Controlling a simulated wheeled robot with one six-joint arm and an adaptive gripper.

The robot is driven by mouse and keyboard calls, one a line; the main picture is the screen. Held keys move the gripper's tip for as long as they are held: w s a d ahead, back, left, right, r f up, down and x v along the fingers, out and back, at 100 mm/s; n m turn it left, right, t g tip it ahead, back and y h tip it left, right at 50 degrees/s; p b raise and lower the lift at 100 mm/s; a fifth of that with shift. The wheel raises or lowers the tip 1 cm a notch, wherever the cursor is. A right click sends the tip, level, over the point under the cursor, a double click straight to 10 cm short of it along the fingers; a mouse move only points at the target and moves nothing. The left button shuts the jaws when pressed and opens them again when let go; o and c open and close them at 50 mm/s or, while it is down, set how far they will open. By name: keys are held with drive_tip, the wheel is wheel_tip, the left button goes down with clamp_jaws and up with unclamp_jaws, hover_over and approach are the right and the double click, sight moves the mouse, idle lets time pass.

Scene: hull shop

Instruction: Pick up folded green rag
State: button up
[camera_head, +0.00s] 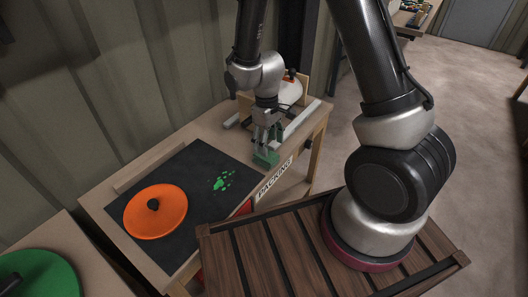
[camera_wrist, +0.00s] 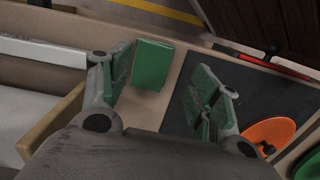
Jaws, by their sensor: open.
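The folded green rag (camera_wrist: 153,64) lies on the tan bench top, close to the edge of the black mat. In the head view the rag (camera_head: 266,157) shows just below my gripper (camera_head: 267,143), near the bench's front edge. In the wrist view my gripper (camera_wrist: 166,88) is open, with its fingers spread. The rag appears between the fingers, nearer the left one, and beyond their tips. I cannot tell the exact gap between the fingertips and the rag.
The black mat (camera_head: 205,160) holds an orange disc with a dark knob (camera_head: 155,211) and green splotches (camera_head: 222,181). A white and orange object (camera_head: 289,90) and a pale rail (camera_head: 301,119) are behind my gripper. A green disc (camera_head: 42,276) sits at lower left.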

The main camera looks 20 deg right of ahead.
drive_tip(key=shift+w+a+t, duration=0.35)
drive_tip(key=shift+w+t, duration=0.05)
drive_tip(key=shift+w, duration=0.35)
drive_tip(key=shift+f, duration=0.35)
drive_tip(key=f, duration=0.7)
drive_tip(key=shift+d, duration=0.2)
drive_tip(key=c, duration=0.7)
